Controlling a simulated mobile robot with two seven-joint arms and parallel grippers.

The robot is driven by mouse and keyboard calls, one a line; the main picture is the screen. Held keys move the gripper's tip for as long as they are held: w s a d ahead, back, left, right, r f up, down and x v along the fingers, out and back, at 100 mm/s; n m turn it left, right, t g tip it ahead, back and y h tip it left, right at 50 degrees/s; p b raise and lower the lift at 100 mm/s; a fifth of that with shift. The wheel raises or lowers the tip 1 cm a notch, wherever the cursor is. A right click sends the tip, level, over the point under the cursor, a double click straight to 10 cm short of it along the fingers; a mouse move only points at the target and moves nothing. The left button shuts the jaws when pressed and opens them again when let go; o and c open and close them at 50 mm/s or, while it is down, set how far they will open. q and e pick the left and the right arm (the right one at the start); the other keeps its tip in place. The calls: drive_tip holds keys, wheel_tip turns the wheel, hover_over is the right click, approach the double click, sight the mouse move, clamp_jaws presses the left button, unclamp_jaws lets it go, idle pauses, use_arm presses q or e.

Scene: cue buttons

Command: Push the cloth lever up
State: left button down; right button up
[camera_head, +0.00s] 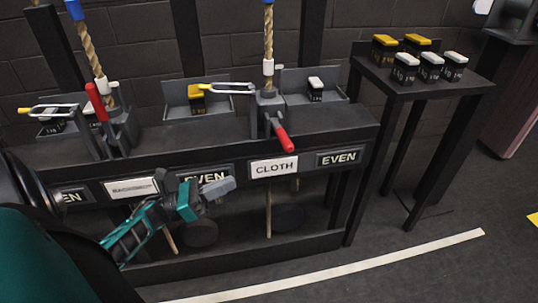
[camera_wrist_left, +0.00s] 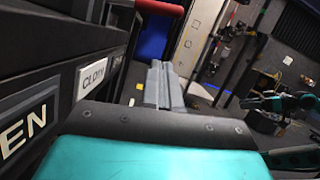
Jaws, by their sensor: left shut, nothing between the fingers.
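The cloth lever (camera_head: 283,138) has a red handle that slants down from its metal bracket, above the white CLOTH sign (camera_head: 273,168). In the left wrist view the red handle (camera_wrist_left: 160,8) shows at the top edge, beyond the fingers, and the CLOTH sign (camera_wrist_left: 92,77) is at left. My left gripper (camera_head: 232,184) is shut and empty, left of and lower than the handle, in front of the bench front and apart from the lever. Its closed grey fingers (camera_wrist_left: 162,84) point toward the handle's side. A teal-and-black part, apparently my right arm (camera_wrist_left: 290,103), shows small at right in the wrist view.
A second red lever (camera_head: 95,102) stands upright at left. A balance arm with a yellow tip (camera_head: 228,88) and weights in trays are behind. The EVEN sign (camera_head: 339,158) is right of CLOTH. A side table (camera_head: 430,95) holds several weights. Space before the lever is clear.

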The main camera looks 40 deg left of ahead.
sight(280, 133)
use_arm(q)
drive_tip(key=r+p+x, duration=0.1)
drive_tip(key=r+x, duration=0.1)
drive_tip(key=x, duration=1.1)
drive_tip(key=shift+s+a+r, duration=0.25)
drive_tip(key=shift+a+r, duration=0.05)
drive_tip(key=shift+a, duration=0.15)
use_arm(e)
drive_tip(key=shift+s+d+r, duration=0.15)
drive_tip(key=shift+d+r, duration=0.05)
drive_tip(key=shift+d, duration=0.05)
use_arm(q)
drive_tip(key=shift+p, duration=0.3)
